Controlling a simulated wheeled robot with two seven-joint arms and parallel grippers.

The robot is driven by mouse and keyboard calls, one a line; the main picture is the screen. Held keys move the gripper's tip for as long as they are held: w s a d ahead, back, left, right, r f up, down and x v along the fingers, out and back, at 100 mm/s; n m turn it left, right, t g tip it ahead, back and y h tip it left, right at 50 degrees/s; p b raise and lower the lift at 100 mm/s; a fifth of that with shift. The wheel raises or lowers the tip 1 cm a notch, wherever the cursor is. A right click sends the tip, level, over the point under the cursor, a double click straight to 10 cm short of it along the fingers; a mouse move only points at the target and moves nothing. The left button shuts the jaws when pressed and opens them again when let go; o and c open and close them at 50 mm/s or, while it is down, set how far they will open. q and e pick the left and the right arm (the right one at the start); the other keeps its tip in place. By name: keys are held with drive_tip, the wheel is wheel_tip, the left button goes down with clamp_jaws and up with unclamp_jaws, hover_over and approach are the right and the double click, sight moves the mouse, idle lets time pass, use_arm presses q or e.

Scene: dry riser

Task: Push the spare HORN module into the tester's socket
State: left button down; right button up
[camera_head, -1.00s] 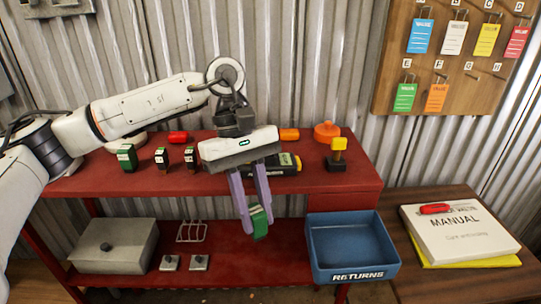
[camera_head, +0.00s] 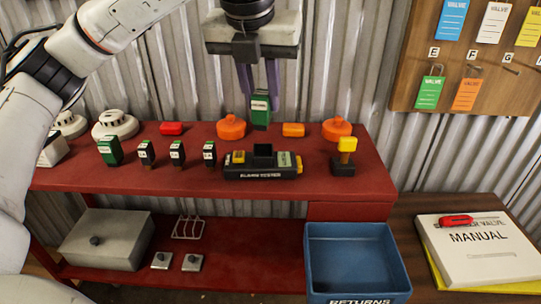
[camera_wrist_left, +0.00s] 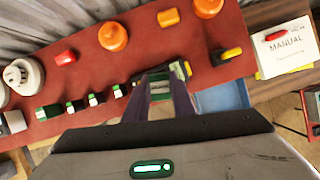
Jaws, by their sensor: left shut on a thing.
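My left gripper (camera_head: 259,80) points down with its purple fingers shut on a green module (camera_head: 260,113). The module has a pale label, too small to read. In the head view the module appears upright over the black tester (camera_head: 260,173), apart from it. A raised black socket (camera_head: 263,151) stands in the middle of the tester's top, between a yellow part and a green part. In the left wrist view the module (camera_wrist_left: 160,88) shows between the fingers, and they partly hide the tester (camera_wrist_left: 181,72). My right gripper is not in view.
Another green module (camera_head: 110,150) and several small black modules (camera_head: 177,152) stand left of the tester. Orange domes (camera_head: 231,127) are behind it. A black block with a yellow knob (camera_head: 346,158) is at right. A blue returns tray (camera_head: 350,228) sits lower.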

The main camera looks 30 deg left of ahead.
sight(262, 111)
use_arm(q)
drive_tip(key=shift+w+a+r+n+y, duration=0.15)
drive_tip(key=shift+w+r+n+y, duration=0.15)
drive_tip(key=shift+n, duration=0.3)
drive_tip(key=shift+w+a+r+n+y, duration=0.15)
drive_tip(key=shift+w+r+n+y, duration=0.1)
drive_tip(key=shift+n, duration=0.35)
wheel_tip(262, 111, down, 5)
drive_tip(key=shift+a+b, duration=0.15)
drive_tip(key=shift+b, duration=0.25)
drive_tip(key=shift+g, duration=0.3)
drive_tip(key=shift+f, duration=2.3)
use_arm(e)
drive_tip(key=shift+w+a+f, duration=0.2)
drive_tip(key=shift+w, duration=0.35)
use_arm(q)
drive_tip(key=shift+f, duration=0.15)
drive_tip(key=c, duration=1.5)
unclamp_jaws()
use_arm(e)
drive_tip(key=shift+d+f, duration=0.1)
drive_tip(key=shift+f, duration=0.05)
